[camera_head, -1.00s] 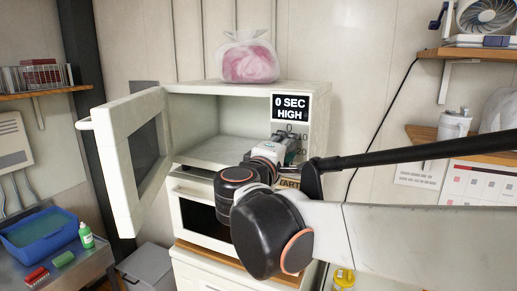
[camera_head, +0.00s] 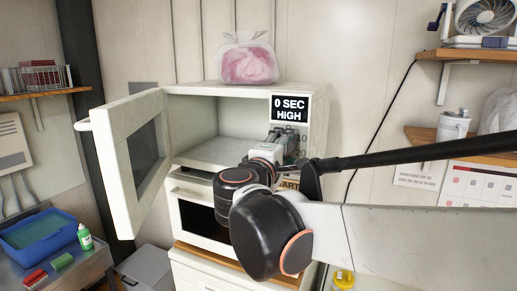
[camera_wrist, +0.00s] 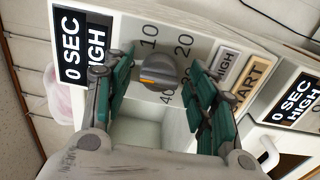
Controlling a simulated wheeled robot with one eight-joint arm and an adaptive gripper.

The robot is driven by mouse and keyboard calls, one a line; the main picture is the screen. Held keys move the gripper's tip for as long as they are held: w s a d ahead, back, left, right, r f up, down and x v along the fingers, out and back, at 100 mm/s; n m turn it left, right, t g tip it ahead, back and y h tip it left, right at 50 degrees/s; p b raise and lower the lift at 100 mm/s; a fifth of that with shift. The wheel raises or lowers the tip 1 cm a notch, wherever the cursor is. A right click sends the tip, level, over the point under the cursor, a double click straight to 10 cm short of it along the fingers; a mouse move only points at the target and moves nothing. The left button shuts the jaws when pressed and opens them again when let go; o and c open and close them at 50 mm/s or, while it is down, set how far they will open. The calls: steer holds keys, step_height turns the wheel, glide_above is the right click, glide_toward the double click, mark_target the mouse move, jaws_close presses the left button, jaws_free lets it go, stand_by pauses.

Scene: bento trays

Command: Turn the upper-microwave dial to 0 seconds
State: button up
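The upper microwave (camera_head: 318,110) stands with its door (camera_head: 135,165) swung wide open to the left and its cavity empty. Its display (camera_head: 290,108) reads "0 SEC HIGH"; it also shows in the wrist view (camera_wrist: 72,45). The grey dial (camera_wrist: 158,72) with an orange mark sits on the panel among printed numbers 10, 20 and 40. My gripper (camera_wrist: 163,98) is open, with its green-padded fingers on either side of the dial and gaps between them and it. In the head view my gripper (camera_head: 284,146) is at the panel and hides the dial.
A lower microwave (camera_head: 200,215) sits beneath, with its own display (camera_wrist: 297,100) also reading "0 SEC HIGH". HIGH and START buttons (camera_wrist: 248,84) are beside the dial. A pink bag (camera_head: 248,62) rests on top. A shelf (camera_head: 470,53) is at right.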

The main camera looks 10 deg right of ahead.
steer(key=v, duration=1.2)
stand_by(0.3)
